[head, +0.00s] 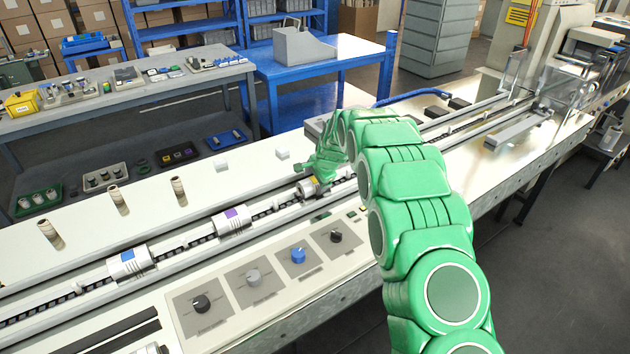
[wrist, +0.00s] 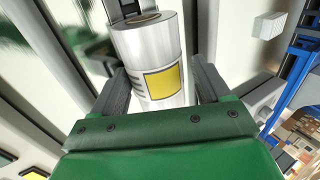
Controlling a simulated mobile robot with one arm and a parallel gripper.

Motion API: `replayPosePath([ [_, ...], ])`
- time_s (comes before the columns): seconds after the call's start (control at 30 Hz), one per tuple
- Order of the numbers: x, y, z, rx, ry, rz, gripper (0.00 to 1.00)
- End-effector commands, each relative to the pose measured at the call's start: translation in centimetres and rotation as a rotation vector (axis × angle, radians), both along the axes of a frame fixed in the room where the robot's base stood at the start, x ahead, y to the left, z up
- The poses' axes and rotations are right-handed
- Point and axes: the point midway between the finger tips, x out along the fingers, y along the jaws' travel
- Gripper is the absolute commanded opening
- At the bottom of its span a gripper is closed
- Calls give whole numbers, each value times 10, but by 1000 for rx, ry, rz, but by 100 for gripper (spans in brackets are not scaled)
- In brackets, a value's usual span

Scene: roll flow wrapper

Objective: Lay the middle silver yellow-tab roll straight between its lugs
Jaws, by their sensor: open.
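A silver roll with a yellow tab (head: 309,187) lies on the conveyor's chain track, partly hidden by my green gripper (head: 322,172). In the wrist view the same silver roll (wrist: 148,52) lies between my two dark fingers (wrist: 162,88), its yellow tab facing the camera. The fingers are open, one on each side, with a visible gap on the right. Whether the left finger touches it is hard to tell. Its far end shows a brown core. The lugs beside it are mostly hidden, so I cannot tell how straight it lies.
A roll with a purple tab (head: 232,221) and a roll with a blue tab (head: 130,262) lie on the track to the left. Several brown cores stand on the white deck behind. A panel with knobs (head: 254,276) is in front. My arm hides part of the track.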

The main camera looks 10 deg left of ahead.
Motion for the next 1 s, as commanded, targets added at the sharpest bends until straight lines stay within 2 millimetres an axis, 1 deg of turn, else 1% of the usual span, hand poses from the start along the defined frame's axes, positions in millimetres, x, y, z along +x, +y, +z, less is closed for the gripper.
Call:
replayPosePath([
  [0.03, -3, -3, -3, -4, 10, 0, 93],
  [0.17, -5, -5, 5, -4, 9, 0, 93],
  [0.37, -10, -10, 26, -1, 3, -1, 93],
  [0.6, -18, -19, 55, 1, -3, 0, 93],
  [0.7, -21, -21, 64, 2, -4, -1, 93],
  [0.83, -23, -23, 69, 1, -3, 0, 93],
  [1.0, -24, -24, 70, 1, -3, 0, 93],
])
